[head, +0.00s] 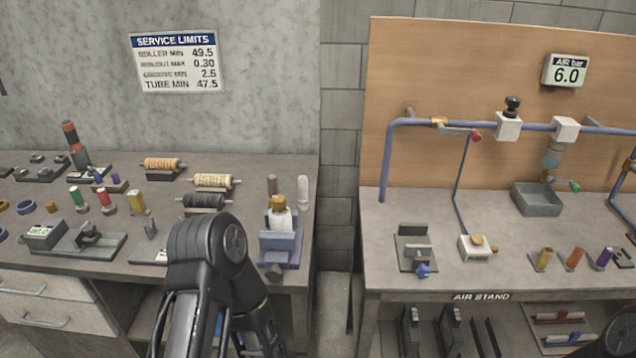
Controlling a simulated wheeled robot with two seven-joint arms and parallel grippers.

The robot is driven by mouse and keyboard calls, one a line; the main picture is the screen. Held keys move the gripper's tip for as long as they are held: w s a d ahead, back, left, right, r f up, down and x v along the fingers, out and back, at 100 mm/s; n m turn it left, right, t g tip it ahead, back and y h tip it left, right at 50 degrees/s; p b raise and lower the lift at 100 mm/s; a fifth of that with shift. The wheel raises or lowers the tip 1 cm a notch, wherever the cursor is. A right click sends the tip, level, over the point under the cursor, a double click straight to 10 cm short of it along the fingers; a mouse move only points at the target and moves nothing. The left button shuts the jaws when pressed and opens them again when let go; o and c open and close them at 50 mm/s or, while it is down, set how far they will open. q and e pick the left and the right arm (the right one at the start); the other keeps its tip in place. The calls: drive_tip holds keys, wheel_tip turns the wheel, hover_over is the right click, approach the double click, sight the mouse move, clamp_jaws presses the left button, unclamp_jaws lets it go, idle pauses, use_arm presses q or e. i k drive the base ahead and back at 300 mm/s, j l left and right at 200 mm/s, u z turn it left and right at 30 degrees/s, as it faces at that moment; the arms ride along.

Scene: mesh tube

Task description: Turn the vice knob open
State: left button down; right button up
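A blue-grey vice (281,249) stands at the right front corner of the left bench. A white cylinder (281,221) with a brass-coloured top stands upright at it, seemingly between the jaws. A small dark round part (275,275) shows low on its front and may be its knob; its setting cannot be told. On the right bench, a grey fixture (413,243) has a blue knob (423,271) at its front. A black arm of mine is bent left of the blue-grey vice. Neither gripper shows.
The left bench (135,273) carries rollers, coloured cylinders and small fixtures. A gap separates it from the right bench (390,285). There, a yellow-button box (477,248), a grey tray (537,199) and several coloured cylinders stand below blue air pipes. Another black part shows at the lower right corner.

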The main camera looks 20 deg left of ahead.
sight(274, 273)
drive_tip(key=u, duration=0.9)
